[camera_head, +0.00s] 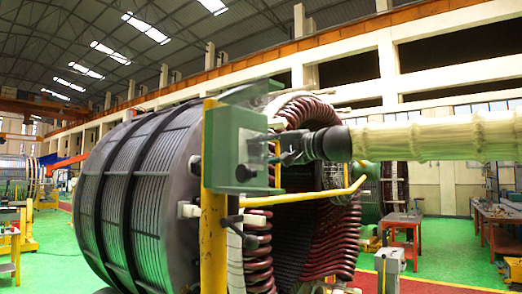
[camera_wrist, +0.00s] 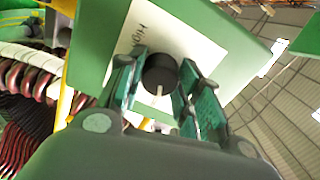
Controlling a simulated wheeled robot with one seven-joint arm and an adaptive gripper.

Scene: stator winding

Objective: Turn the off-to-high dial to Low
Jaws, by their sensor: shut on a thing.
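The dial (camera_wrist: 160,72) is a round black knob with a pale pointer mark, which points toward the bottom of the wrist view. It sits on a white label plate (camera_wrist: 188,48) on a green box (camera_wrist: 230,25). The word HIGH shows on the plate, upper left of the knob. Other lettering is hidden or too small to read. My gripper (camera_wrist: 163,68) has a finger on each side of the knob and is shut on it. In the head view my gripper (camera_head: 277,152) reaches the green box (camera_head: 232,135) from the right; the knob is hidden there.
The box is mounted on a yellow post (camera_head: 213,240). A large stator (camera_head: 130,200) with dark red coils (camera_head: 335,225) stands close behind. A yellow bar (camera_head: 310,196) runs below my gripper. Workbenches (camera_head: 402,222) stand farther right on green floor.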

